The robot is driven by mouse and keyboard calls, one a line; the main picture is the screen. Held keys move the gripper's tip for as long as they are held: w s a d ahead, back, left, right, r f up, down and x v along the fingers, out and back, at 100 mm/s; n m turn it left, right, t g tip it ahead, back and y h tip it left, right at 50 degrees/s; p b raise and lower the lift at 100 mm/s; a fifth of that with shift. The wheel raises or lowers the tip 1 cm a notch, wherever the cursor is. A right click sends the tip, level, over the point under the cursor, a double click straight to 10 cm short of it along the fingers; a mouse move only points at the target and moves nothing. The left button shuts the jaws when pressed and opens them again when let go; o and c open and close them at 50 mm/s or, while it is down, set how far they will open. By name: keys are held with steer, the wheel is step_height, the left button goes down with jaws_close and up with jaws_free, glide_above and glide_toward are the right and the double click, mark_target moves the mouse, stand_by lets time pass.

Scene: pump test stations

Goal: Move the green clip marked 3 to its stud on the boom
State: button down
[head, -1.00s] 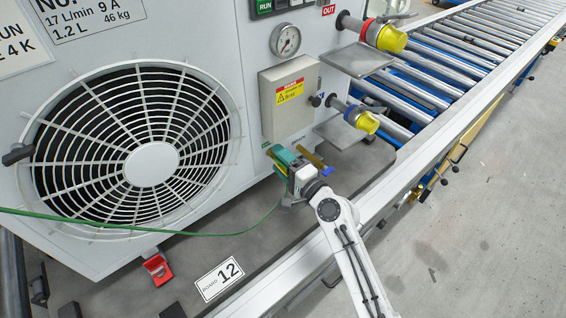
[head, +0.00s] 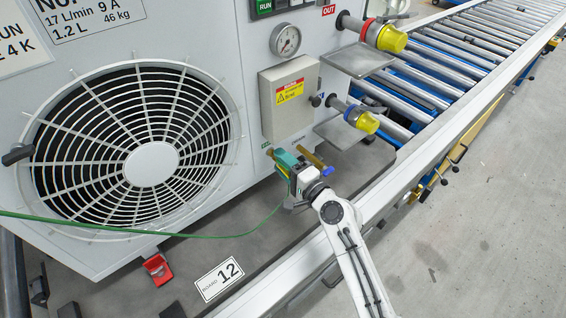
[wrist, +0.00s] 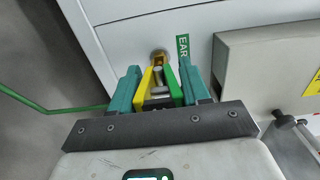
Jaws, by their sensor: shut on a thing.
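My gripper (wrist: 161,92) has teal fingers, shut on a green-and-yellow clip (wrist: 171,84) at the front of the white pump unit. A brass stud (wrist: 158,57) on the panel lies just beyond the clip's jaws, beside a green label starting "EAR" (wrist: 183,50). I cannot tell whether the jaws touch or grip the stud. In the head view my gripper (head: 290,165) is below the grey box, and it largely hides the clip. A green cable (head: 130,232) runs from the left to the gripper. No number 3 is legible, and I cannot identify a boom.
The grey box (head: 289,100) stands close above and right of my gripper. Yellow-capped couplings (head: 390,40) and grey shelves (head: 356,60) project on the right. The fan grille (head: 75,150) is left. A roller conveyor (head: 440,75) runs right; the BOARD 12 plate (head: 219,279) lies below.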

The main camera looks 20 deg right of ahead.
steer(key=shift+v, duration=2.6)
steer(key=shift+s+a+f+m+t+h+p, duration=0.1)
steer(key=shift+s+a+f+m+h+p, duration=0.35)
steer(key=shift+s+f, duration=0.4)
steer(key=shift+s+a+f+m+t+h+p, duration=0.1)
steer(key=shift+s+a+f+m+h+p, duration=0.1)
steer(key=shift+s+a+f+h+p, duration=0.5)
steer(key=shift+s+a+f+m+t+h+p, duration=0.1)
steer(key=shift+s+f+m+h+p, duration=0.2)
steer(key=shift+s+f, duration=0.7)
steer(key=shift+s+f+m+h+p, duration=0.15)
steer(key=shift+s+f+h+p, duration=0.1)
steer(key=shift+s, duration=0.25)
steer(key=shift+s+f+m+h+p, duration=0.1)
steer(key=shift+s+f+h, duration=0.1)
steer(key=shift+s, duration=0.3)
steer(key=s+d+f+m+h+p, duration=0.1)
steer(key=s+p, duration=0.1)
steer(key=s, duration=0.3)
steer(key=shift+s+f+h, duration=0.2)
steer(key=shift+s+h, duration=0.2)
